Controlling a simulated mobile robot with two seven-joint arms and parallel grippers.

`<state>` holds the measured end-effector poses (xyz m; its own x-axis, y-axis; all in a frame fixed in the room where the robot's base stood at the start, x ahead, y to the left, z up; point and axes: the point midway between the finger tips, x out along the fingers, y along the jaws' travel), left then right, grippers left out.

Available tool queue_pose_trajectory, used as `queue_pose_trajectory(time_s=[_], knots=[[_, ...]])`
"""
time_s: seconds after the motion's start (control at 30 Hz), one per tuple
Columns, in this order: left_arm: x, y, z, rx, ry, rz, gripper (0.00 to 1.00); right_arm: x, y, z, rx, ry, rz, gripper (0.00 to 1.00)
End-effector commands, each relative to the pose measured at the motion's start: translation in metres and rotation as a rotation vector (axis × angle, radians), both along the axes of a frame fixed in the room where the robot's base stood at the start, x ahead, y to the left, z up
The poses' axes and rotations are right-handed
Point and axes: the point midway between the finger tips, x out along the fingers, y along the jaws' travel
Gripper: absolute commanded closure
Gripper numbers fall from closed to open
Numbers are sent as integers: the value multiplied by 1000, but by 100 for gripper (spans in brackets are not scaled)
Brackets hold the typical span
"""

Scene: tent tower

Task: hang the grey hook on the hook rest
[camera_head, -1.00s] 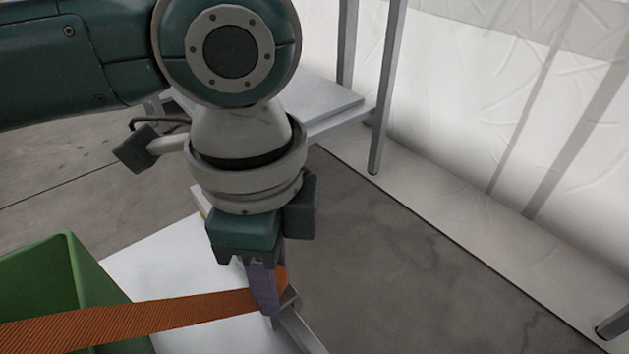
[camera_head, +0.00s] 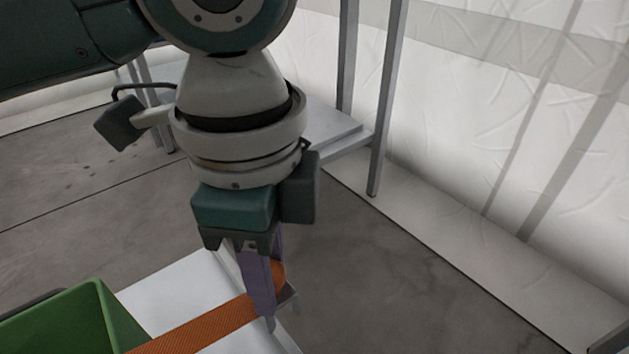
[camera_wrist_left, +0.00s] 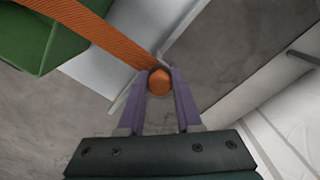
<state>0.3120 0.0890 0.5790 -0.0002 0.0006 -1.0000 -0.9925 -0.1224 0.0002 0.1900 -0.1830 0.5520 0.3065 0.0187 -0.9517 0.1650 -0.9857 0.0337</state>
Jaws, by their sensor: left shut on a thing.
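My left gripper (camera_head: 264,312) points down, with its purple fingers at the edge of a white table (camera_head: 185,292). It is shut on the rounded orange end (camera_wrist_left: 159,83) of an orange strap (camera_head: 205,325), which shows between the fingers in the left wrist view. The strap runs from the fingers to the lower left, past a green bin. A small grey metal piece (camera_head: 287,297) shows beside the fingertips at the table edge. I cannot tell whether it is the grey hook or part of the hook rest. My right gripper is out of view.
The green bin (camera_head: 75,318) stands at the lower left and also shows in the left wrist view (camera_wrist_left: 40,35). A second white table (camera_head: 330,135) with metal posts stands behind the arm. A white tent wall (camera_head: 540,130) is on the right. Bare grey floor (camera_head: 400,275) lies between.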

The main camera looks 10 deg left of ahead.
Motion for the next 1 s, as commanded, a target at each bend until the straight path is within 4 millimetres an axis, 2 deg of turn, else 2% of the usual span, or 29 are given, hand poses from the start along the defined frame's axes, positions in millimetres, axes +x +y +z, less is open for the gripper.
queue_pose_trajectory(time_s=[0.03, 0.1, 0.3, 0.5, 1.0], knots=[[1, 0, 26, -1, -4, 0, 100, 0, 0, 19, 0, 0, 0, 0], [1, 0, 47, -1, -4, -1, 100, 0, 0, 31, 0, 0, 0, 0], [1, 0, 92, -2, -2, -1, 100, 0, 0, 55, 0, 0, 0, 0], [1, -1, 114, -2, -1, 0, 100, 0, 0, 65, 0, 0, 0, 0], [0, 0, 140, 0, 0, 0, 100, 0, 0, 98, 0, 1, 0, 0]])
